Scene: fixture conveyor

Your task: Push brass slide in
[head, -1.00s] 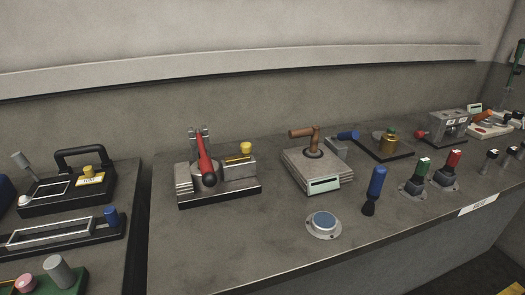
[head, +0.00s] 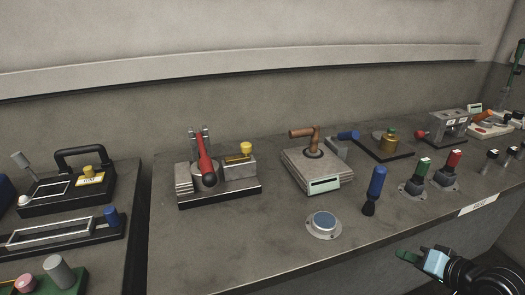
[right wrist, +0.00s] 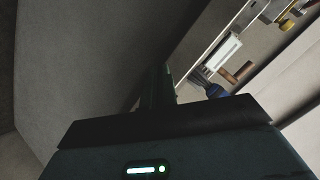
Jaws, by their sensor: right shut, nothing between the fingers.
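A brass-coloured cylinder with a green top (head: 389,142) stands on a dark base plate at the back right of the bench. A yellow knob (head: 246,149) sits over a yellowish strip on a grey block beside a red lever. I cannot tell for certain which of these is the brass slide. My right gripper (head: 405,256) is shut and empty, low at the front right, in front of the bench edge and apart from both parts. Its dark fingers show in the right wrist view (right wrist: 162,84). My left gripper is not in view.
The bench front between the black fixtures and the button is clear.

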